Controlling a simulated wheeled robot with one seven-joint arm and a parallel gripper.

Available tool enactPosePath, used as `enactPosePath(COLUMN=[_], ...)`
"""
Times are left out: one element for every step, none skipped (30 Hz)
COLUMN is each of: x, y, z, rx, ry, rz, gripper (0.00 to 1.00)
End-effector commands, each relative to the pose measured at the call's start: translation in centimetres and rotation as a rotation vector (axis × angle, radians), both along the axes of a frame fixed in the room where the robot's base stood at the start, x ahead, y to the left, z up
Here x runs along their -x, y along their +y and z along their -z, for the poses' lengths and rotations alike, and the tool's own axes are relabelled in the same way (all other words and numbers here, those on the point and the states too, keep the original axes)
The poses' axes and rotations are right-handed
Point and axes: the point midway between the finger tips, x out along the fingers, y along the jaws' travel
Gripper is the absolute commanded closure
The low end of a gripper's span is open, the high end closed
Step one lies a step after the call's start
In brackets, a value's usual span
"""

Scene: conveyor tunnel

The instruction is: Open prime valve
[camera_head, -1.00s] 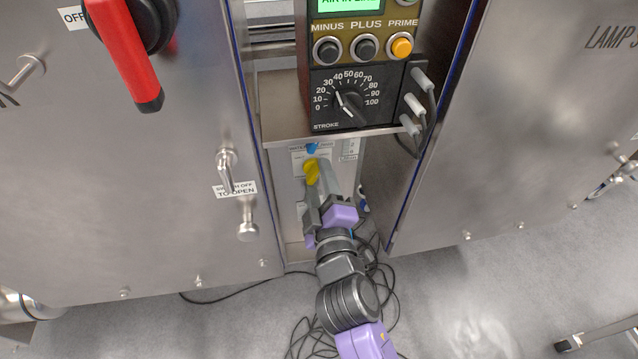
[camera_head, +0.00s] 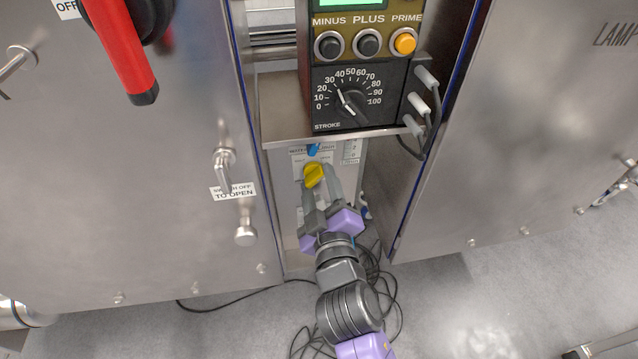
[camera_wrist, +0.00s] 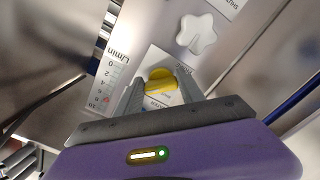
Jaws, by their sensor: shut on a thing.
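The yellow valve knob (camera_head: 314,175) is on a pale labelled panel in the narrow bay below the control box. In the wrist view the same knob (camera_wrist: 160,75) lies between my two finger ends, its printed label partly covered. My gripper (camera_head: 321,188) reaches up from below, with one grey finger on each side of the knob. The fingers stand apart by about the knob's width and are shut on it.
A blue knob (camera_head: 313,149) sits just above the yellow one. A control box (camera_head: 352,95) with a stroke dial and orange prime button overhangs the bay. Steel cabinet walls close in on both sides. A white star knob (camera_wrist: 197,33) and flow scale (camera_wrist: 113,85) are near my fingers.

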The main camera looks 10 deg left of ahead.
Motion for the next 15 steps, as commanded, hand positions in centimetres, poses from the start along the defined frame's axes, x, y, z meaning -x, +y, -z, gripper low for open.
enactPosePath(x=[0.01, 0.01, 0.01, 0.01, 0.01, 0.01, 0.01, 0.0, 0.0, 0.0, 0.01, 0.0, 0.0, 0.01, 0.05], y=[-0.1, -0.1, -0.1, -0.1, -0.1, -0.08, -0.07, -0.07, -0.06, -0.06, -0.05, -0.04, -0.04, -0.04, -0.04], z=[0.26, 0.27, 0.28, 0.26, 0.25, 0.22, 0.2, 0.18, 0.16, 0.14, 0.14, 0.11, 0.11, 0.1, 0.09], rx=[0.0, 0.001, 0.001, 0.0, 0.0, 0.0, 0.001, 0.001, 0.001, 0.001, 0.001, 0.001, 0.001, 0.001, 0.001], ry=[0.005, 0.006, 0.006, 0.005, 0.005, 0.004, 0.004, 0.003, 0.003, 0.003, 0.003, 0.002, 0.002, 0.002, 0.002], rz=[0.002, 0.003, 0.003, 0.002, 0.002, 0.001, 0.001, 0.002, 0.001, 0.001, 0.001, 0.001, 0.001, 0.001, 0.001], gripper=[0.95, 0.95, 0.51, 0.45, 0.39, 0.33, 0.33, 0.33, 0.33, 0.33, 0.33, 0.33, 0.33, 0.33, 0.33])
